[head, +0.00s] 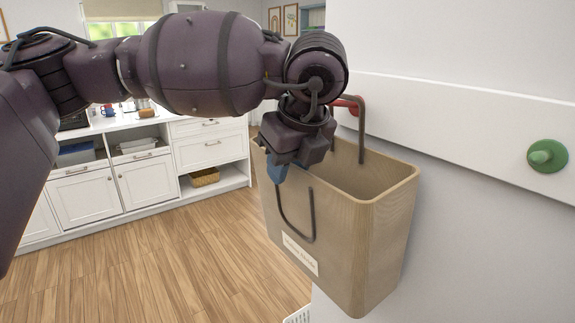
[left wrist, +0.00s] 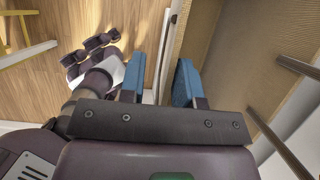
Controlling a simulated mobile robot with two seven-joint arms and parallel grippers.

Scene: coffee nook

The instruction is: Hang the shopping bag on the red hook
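The tan shopping bag (head: 335,235) is upright against the white wall at the right of the head view, above the floor. Its back dark handle (head: 361,130) stands up, and its top passes over the partly hidden red hook (head: 346,107); I cannot tell whether they touch. Its front handle (head: 296,228) hangs down outside the front wall. My left gripper (head: 277,172) is at the bag's left rim. The left wrist view shows its blue fingers (left wrist: 160,82) apart, with no handle visible between them and the bag (left wrist: 215,40) at the right.
A green hook (head: 547,156) sits on the white wall rail (head: 450,118) to the right. White cabinets (head: 150,185) with a counter stand at the back left. The wooden floor (head: 170,280) in front of them is clear.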

